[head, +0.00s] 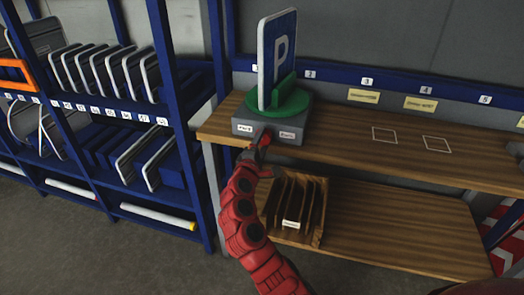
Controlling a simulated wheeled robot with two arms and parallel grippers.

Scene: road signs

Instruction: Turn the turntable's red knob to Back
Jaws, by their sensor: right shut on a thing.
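The turntable's grey base (293,127) sits on the left end of the wooden bench. Its green disc (295,103) carries an upright blue parking sign (277,60) with a white P, held by a green bracket. Two small white labels are on the base's front, a left one (245,127) and a right one (287,135); their words are too small to read surely. My right gripper (264,139) is shut on the red knob at the front of the base, between the labels. The gripper mostly hides the knob, so its pointing direction cannot be told. My left gripper is not in view.
A wooden slotted holder (296,208) stands on the lower shelf (400,228). The bench top (345,125) is clear to the right, with two white outlined squares. A blue rack (185,130) with several sign plates stands at the left. Numbered labels line the back rail.

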